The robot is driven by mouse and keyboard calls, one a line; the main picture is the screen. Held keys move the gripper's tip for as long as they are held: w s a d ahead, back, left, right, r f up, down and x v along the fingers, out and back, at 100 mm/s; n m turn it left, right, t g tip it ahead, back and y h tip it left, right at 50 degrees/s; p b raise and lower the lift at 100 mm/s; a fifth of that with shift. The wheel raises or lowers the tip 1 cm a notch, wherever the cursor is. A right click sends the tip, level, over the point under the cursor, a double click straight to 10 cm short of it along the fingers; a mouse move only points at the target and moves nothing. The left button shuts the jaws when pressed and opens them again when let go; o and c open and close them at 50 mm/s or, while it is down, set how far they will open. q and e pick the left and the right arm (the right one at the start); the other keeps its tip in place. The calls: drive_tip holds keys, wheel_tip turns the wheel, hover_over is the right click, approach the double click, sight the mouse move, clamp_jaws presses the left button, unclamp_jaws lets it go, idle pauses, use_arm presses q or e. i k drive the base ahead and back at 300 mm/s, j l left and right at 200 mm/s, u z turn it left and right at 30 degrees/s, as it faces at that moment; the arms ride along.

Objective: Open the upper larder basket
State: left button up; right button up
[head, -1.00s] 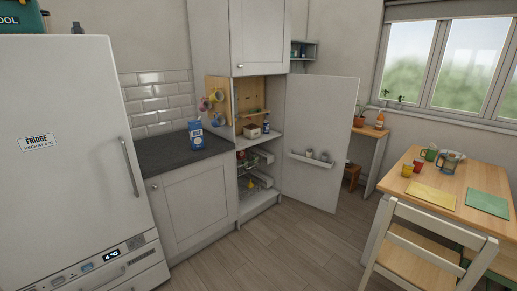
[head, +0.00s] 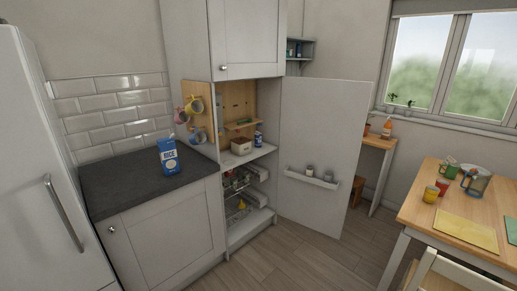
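The larder cupboard stands open, its lower door (head: 322,140) swung out to the right. Inside, below a fixed shelf (head: 250,155), are two wire baskets. The upper larder basket (head: 238,182) sits just under the shelf and seems to be pushed in; its contents are too small to make out. The lower basket (head: 240,213) holds something yellow. Neither of my grippers is in the head view.
A slate worktop (head: 125,187) with a blue rice carton (head: 168,156) is left of the larder. The fridge (head: 35,160) is at the far left. A table (head: 430,213) and chair (head: 440,275) stand at the right. The floor (head: 285,262) before the larder is clear.

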sight(249, 182)
drive_tip(key=i+z, duration=0.2)
drive_tip(key=i, duration=0.25)
drive_tip(key=i+j+z, duration=0.15)
drive_tip(key=i, duration=0.25)
drive_tip(key=i+j+z, duration=0.2)
drive_tip(key=i, duration=0.25)
drive_tip(key=i+j+z, duration=0.15)
drive_tip(key=i, duration=0.25)
drive_tip(key=j, duration=0.1)
